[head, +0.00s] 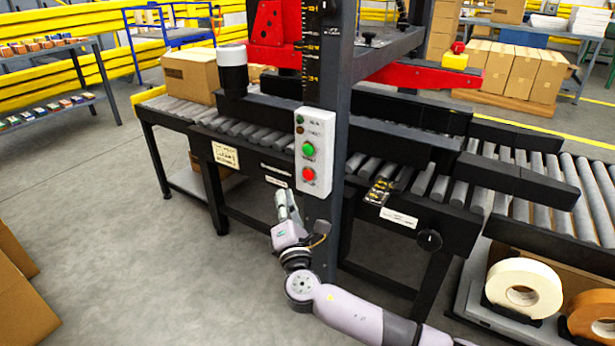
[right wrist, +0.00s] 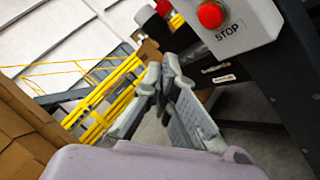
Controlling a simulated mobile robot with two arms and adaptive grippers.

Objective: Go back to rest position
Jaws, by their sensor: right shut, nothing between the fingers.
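My right gripper (head: 288,207) is in the middle of the head view, at the end of my arm that comes in from the lower right. Its fingers are together and empty, pointing up, just left of the machine's dark upright and below the control box (head: 313,152). The box has a green button (head: 308,149) above a red button (head: 308,174). In the right wrist view the shut fingers (right wrist: 162,72) show with nothing between them, and the red stop button (right wrist: 211,14) is above and to their right, apart from them. My left gripper is not in view.
The roller conveyor (head: 250,132) with dark legs stands right behind the gripper. A cardboard box (head: 190,75) sits on its left end. Tape rolls (head: 524,288) lie on a low shelf at lower right. Brown cardboard (head: 20,290) is at the left edge. The floor (head: 130,260) at left is clear.

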